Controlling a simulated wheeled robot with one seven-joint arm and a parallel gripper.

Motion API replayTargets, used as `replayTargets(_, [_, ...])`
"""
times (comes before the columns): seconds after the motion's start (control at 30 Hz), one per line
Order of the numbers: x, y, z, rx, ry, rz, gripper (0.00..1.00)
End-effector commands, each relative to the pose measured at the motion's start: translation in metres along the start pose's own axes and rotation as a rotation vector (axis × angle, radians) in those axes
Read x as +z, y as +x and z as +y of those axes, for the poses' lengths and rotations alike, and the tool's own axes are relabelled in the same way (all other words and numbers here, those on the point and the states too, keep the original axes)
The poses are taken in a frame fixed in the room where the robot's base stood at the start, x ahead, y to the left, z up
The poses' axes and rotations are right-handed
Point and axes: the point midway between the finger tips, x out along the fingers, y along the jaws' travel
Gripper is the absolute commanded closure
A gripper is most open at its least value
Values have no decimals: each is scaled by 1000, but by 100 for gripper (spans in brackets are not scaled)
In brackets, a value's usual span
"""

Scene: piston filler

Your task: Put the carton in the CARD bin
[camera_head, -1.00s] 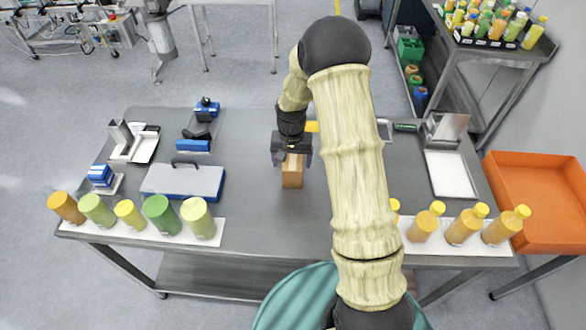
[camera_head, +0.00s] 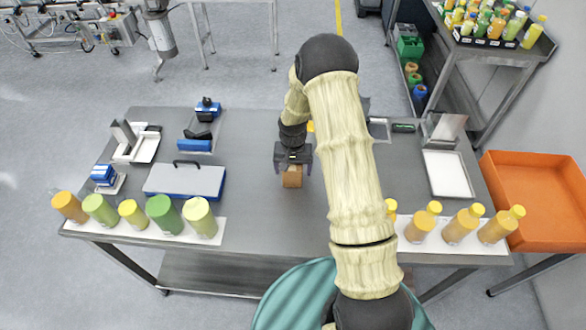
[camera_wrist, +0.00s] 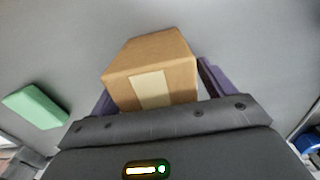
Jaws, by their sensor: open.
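The carton (camera_head: 292,178), a small brown box, sits on the grey table near its middle. It also shows in the wrist view (camera_wrist: 150,65) with a pale label strip over its edge. My gripper (camera_head: 293,168) is at the carton, with its jaws open. In the wrist view the purple fingers (camera_wrist: 160,90) lie one on each side of the carton's near end. I cannot tell whether either finger touches it. My gripper hides part of the carton in the head view. I cannot make out which container is the CARD bin.
A blue-sided case (camera_head: 185,181) lies left of the carton. Bottles stand along the front edge on white mats (camera_head: 222,228). An orange bin (camera_head: 535,200) is at the right. Green bins (camera_head: 410,48) stand under the back-right table. A green block (camera_wrist: 35,107) shows in the wrist view.

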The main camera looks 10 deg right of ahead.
Motion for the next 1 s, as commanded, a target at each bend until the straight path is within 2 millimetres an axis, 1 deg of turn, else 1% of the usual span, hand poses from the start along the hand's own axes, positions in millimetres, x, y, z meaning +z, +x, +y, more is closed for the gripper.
replayTargets(0.13, [0, 0, 0, 0, 0, 0, 18])
replayTargets(0.17, [0, 0, 0, 0, 0, 0, 20])
replayTargets(0.3, [0, 0, 0, 0, 0, 0, 48])
replayTargets(0.4, [0, 0, 0, 0, 0, 0, 66])
replayTargets(0.43, [0, 0, 0, 0, 0, 0, 66])
replayTargets(0.47, [0, 0, 0, 0, 0, 0, 69])
replayTargets(0.67, [0, -1, 0, 0, 0, 0, 70])
replayTargets(0.77, [0, -5, 0, 0, 0, 1, 70])
replayTargets(0.87, [-1, -13, 0, -1, 1, 3, 70])
replayTargets(0.97, [-1, -26, 0, -2, 1, 4, 70])
replayTargets(1.0, [-1, -34, 0, -2, 0, 5, 70])
